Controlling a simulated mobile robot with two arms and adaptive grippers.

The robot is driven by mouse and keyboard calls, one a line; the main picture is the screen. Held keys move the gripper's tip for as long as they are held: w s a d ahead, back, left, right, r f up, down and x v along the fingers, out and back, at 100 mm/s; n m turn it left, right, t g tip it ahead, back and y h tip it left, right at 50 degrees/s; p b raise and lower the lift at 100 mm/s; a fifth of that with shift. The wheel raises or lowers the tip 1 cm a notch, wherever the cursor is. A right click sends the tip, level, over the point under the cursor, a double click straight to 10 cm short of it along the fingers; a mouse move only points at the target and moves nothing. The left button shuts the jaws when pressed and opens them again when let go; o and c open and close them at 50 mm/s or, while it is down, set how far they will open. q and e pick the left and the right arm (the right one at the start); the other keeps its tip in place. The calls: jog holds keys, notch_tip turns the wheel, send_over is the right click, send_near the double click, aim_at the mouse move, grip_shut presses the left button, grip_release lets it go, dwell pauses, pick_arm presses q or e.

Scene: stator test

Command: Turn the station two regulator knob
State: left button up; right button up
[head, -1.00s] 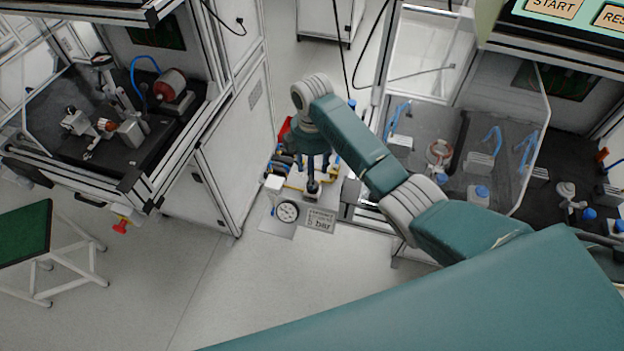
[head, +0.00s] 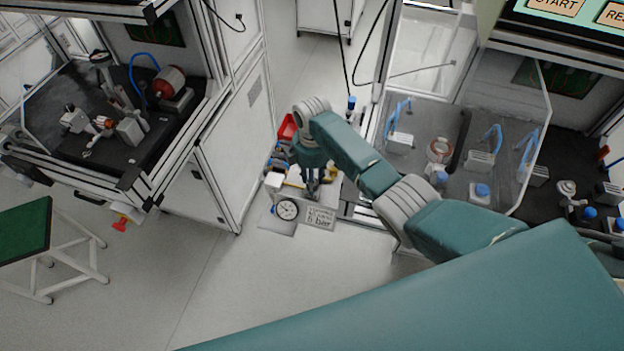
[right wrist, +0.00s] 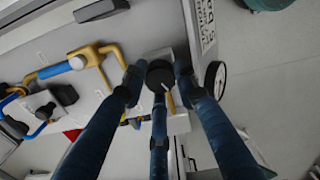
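The regulator knob (right wrist: 160,75) is black and round with a yellow pointer, seen in the right wrist view. The fingers of my right gripper (right wrist: 158,88) stand around it, spread, with small gaps seeming to remain at its sides. In the head view my right gripper (head: 312,188) points down at the regulator panel and hides the knob. A round white pressure gauge (head: 288,209) sits on the panel beside it and shows at an angle in the right wrist view (right wrist: 216,79). A label plate (head: 318,218) reading "5 bar" lies right of the gauge. My left gripper is out of view.
Yellow and blue pipe fittings (right wrist: 77,63) sit left of the knob in the wrist view. A white cabinet (head: 225,150) stands close left of the panel. A station with a clear screen (head: 510,130) stands to the right. The floor in front is clear.

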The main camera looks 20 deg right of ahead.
jog(key=shift+a+r+m+p, duration=0.1)
jog(key=shift+m+p, duration=0.2)
jog(key=shift+m, duration=0.1)
dwell(0.5)
jog(key=m+p, duration=0.2)
jog(key=m, duration=0.1)
jog(key=shift+w+r+m, duration=0.1)
jog(key=shift+m, duration=0.3)
jog(key=m+p, duration=0.1)
jog(key=m, duration=0.2)
jog(key=shift+w+m+p, duration=0.1)
jog(key=shift+m+p, duration=0.45)
jog(key=shift+m, duration=1.55)
jog(key=o, duration=1.1)
jog(key=shift+o, duration=0.2)
